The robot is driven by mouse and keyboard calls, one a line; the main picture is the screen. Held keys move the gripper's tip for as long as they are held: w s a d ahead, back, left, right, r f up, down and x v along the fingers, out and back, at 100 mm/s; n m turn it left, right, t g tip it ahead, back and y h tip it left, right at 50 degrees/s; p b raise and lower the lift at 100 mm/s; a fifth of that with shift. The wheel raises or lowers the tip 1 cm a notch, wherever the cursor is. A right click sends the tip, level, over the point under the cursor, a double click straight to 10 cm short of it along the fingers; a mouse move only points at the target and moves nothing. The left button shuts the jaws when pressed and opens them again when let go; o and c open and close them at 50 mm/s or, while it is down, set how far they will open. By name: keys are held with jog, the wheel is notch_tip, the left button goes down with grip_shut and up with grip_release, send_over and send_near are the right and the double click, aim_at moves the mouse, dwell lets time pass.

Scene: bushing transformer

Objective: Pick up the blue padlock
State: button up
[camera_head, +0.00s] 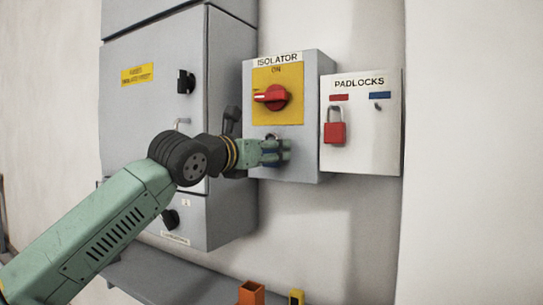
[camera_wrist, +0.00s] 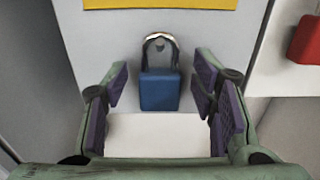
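The blue padlock (camera_wrist: 160,91) hangs upright by its shackle on the grey front of the isolator box (camera_head: 310,140), below the yellow panel around the red switch (camera_head: 271,96). In the wrist view it is centred between the purple finger pads of my gripper (camera_wrist: 162,100), with gaps at both sides. My gripper is open and empty. In the head view my gripper (camera_head: 274,152) is at the lower front of the isolator box and mostly hides the blue padlock.
A white PADLOCKS board (camera_head: 374,145) is right of the isolator, with a red padlock (camera_head: 335,132) hanging on it and a bare hook under its blue label. A large grey cabinet (camera_head: 150,105) stands left. A grey ledge (camera_head: 165,275) and an orange block (camera_head: 251,293) are below.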

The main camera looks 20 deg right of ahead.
jog(key=c, duration=1.1)
jog(key=shift+r, duration=0.15)
jog(key=r+b+v, duration=0.2)
jog(key=b+v, duration=0.2)
jog(key=v, duration=1.4)
jog(key=shift+r, duration=0.25)
jog(key=shift+a, duration=0.1)
jog(key=v, duration=0.7)
dwell(0.3)
